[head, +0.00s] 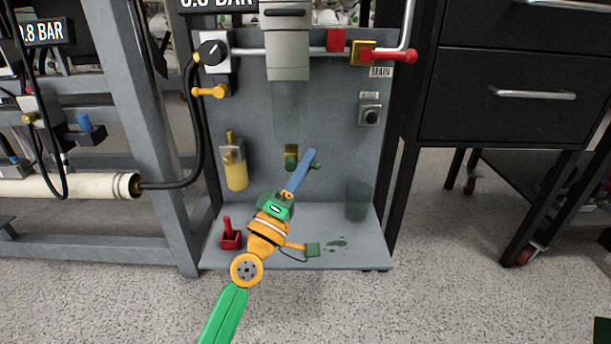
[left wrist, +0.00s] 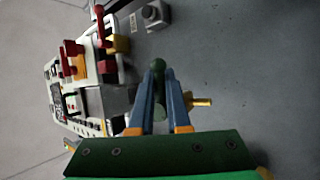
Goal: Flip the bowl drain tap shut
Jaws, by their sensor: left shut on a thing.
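The bowl drain tap (head: 291,151) is a small brass fitting with a dark green handle, on the grey panel below a clear bowl (head: 289,105). My left gripper (head: 311,154) reaches up to it from below, and its blue finger covers part of the handle. In the left wrist view the two blue fingers (left wrist: 158,68) are closed around the dark green handle (left wrist: 159,85), with its rounded end between them. How far the handle is turned is hard to tell. My right gripper is out of view.
A clear beaker (head: 358,201) stands on the base plate, right of my arm, with a green spill (head: 337,243) in front. A yellow oiler (head: 235,170) and a red lever (head: 230,235) are at left. A red-handled main valve (head: 385,56) sits above right.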

